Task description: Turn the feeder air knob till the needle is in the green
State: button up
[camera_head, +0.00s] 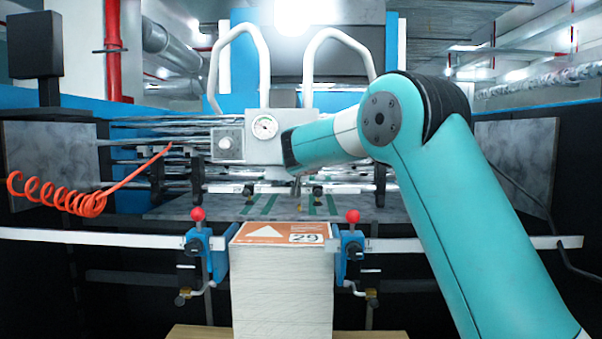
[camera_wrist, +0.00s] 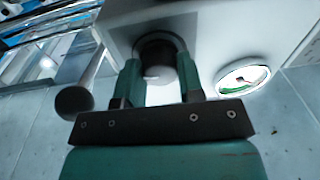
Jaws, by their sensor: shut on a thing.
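The air gauge (camera_head: 264,126) is a round white dial on a pale grey box in the head view. In the wrist view the gauge (camera_wrist: 243,78) shows tilted, with a green band along its lower edge; the exact needle position is too small to tell. My gripper (camera_wrist: 159,80) is shut on a dark round knob (camera_wrist: 160,47), one finger on each side of it. The knob sits on the pale box face beside the gauge. In the head view my arm hides the knob and my fingers.
A smaller dial (camera_head: 225,143) sits left of the gauge. Below stands a paper stack (camera_head: 282,285) with an orange top sheet (camera_head: 270,232), between blue clamps with red balls (camera_head: 198,214). An orange coiled hose (camera_head: 60,193) hangs at left. A dark round end (camera_wrist: 73,101) lies near my left finger.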

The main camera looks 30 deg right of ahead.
jog(key=shift+f+m+h+b, duration=0.1)
jog(key=shift+m+h+b, duration=0.3)
jog(key=shift+m+b, duration=3.6)
jog(key=o, duration=0.9)
jog(key=shift+a, duration=0.1)
jog(key=b+v, duration=0.6)
jog(key=v, duration=1.1)
jog(key=shift+s+a, duration=0.1)
jog(key=shift+s, duration=0.05)
